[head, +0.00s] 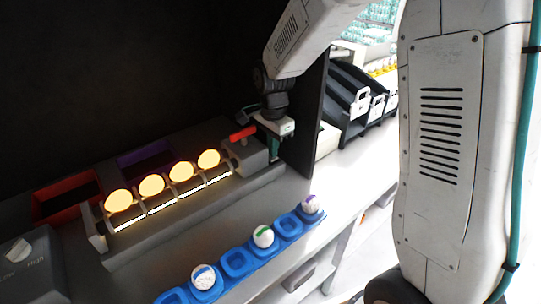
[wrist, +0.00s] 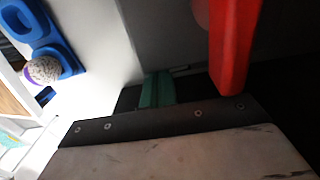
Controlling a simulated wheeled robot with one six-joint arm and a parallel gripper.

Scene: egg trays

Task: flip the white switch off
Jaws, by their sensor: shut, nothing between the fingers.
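A white knob (head: 20,250) sits on a grey box at the left edge of the head view, with "Low" and "High" marked beside it. It is far from my gripper (head: 274,148), which is at the right end of the candling unit. A red lever (head: 243,133) stands just left of my gripper; in the wrist view the red lever (wrist: 232,45) is large and close, beside the green fingertips (wrist: 157,88). I cannot tell whether they touch. My gripper is shut and empty. No other white switch shows clearly.
Several glowing eggs (head: 152,185) sit in a row on the grey candling unit (head: 190,218). A blue egg tray (head: 236,264) with several eggs lies in front. Red (head: 67,197) and purple (head: 146,158) bins stand behind. A dark panel (head: 309,125) rises right of my gripper.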

